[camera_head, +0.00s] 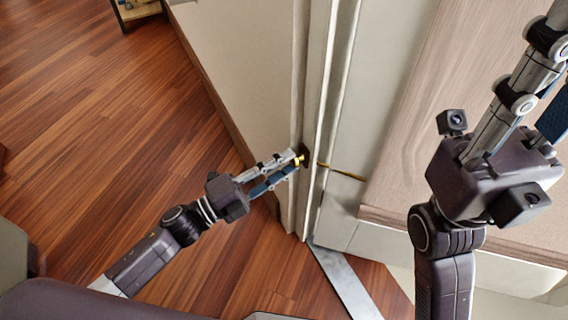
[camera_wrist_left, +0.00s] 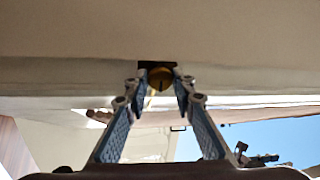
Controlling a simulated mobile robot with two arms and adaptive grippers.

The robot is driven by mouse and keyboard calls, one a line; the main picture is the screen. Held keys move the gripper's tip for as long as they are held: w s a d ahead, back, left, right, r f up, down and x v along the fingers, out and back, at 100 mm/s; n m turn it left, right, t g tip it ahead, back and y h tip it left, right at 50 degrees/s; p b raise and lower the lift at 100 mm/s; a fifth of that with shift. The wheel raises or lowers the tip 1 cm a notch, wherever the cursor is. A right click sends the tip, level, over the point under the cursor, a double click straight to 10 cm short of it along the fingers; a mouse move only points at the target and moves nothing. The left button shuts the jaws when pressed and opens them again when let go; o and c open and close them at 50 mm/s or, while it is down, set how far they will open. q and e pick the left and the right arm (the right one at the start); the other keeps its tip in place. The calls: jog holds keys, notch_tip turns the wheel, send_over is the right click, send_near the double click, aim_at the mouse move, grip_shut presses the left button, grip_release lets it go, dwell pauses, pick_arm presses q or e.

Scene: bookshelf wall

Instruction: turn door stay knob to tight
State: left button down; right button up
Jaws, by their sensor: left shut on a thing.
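The door stay knob (camera_head: 300,160) is small and brass-coloured, on a dark mount at the edge of a pale upright door or frame. My left gripper (camera_head: 297,163) reaches it from the left and is shut on it; the fingers hide part of it. In the left wrist view the round knob (camera_wrist_left: 160,77) sits between the two fingertips (camera_wrist_left: 158,88), in front of a dark plate. A thin brass rod (camera_head: 342,173) lies on the other side of the pale edge, to the right. My right gripper (camera_head: 535,75) is at the upper right, its fingertips cut off or unclear, away from the knob.
A pale panel (camera_head: 235,65) stands left of the upright edge. A wood-grain panel (camera_head: 440,60) is to the right, behind my right arm. A grey metal strip (camera_head: 345,282) crosses the floor below. Open wooden floor (camera_head: 95,110) lies to the left.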

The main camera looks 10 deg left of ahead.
pick_arm(q)
jog(key=c, duration=1.6)
grip_release()
jog(key=v, duration=1.2)
